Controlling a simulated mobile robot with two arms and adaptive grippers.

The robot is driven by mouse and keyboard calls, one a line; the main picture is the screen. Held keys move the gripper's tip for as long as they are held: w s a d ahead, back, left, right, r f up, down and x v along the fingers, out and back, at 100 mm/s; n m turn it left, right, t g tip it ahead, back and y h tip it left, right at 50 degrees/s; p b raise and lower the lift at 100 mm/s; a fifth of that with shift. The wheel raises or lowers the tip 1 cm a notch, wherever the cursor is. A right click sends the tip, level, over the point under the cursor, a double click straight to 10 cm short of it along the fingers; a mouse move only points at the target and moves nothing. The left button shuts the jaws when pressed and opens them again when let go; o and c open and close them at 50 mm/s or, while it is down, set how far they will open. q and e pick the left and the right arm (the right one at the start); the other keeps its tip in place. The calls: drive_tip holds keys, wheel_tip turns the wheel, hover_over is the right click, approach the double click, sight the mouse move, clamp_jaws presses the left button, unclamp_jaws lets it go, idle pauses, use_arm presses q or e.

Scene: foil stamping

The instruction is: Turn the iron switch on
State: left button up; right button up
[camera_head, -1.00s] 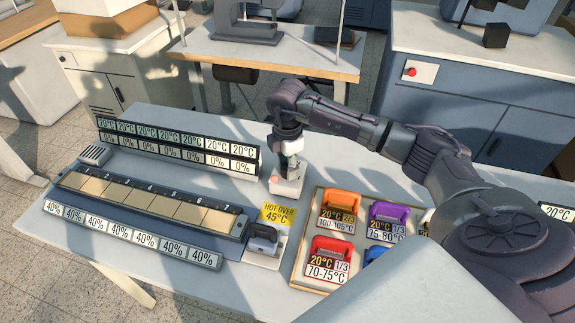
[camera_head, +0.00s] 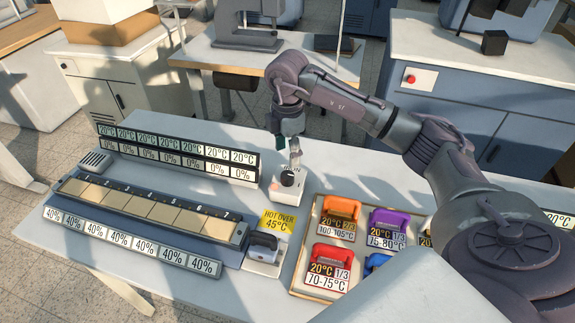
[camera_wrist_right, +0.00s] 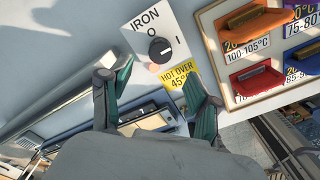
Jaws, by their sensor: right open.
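The iron switch is a white plate (camera_wrist_right: 146,28) marked IRON, O and I, with a round black knob (camera_wrist_right: 160,50). In the head view the black knob (camera_head: 289,177) stands on its white base near the table's back edge. A small pale mark shows on the knob; I cannot tell surely which position it points to. My right gripper (camera_head: 290,150) is just above and behind the knob. In the right wrist view its green-padded fingers (camera_wrist_right: 158,82) are spread, empty and apart from the knob. My left gripper is not in view.
A dark iron (camera_head: 263,240) rests on a stand beside the yellow HOT OVER 45°C sign (camera_head: 276,222). A tray (camera_head: 300,262) of coloured, labelled blocks lies to the right. A long strip of numbered tan plates (camera_head: 150,208) lies left.

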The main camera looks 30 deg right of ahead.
drive_tip(key=shift+r, duration=2)
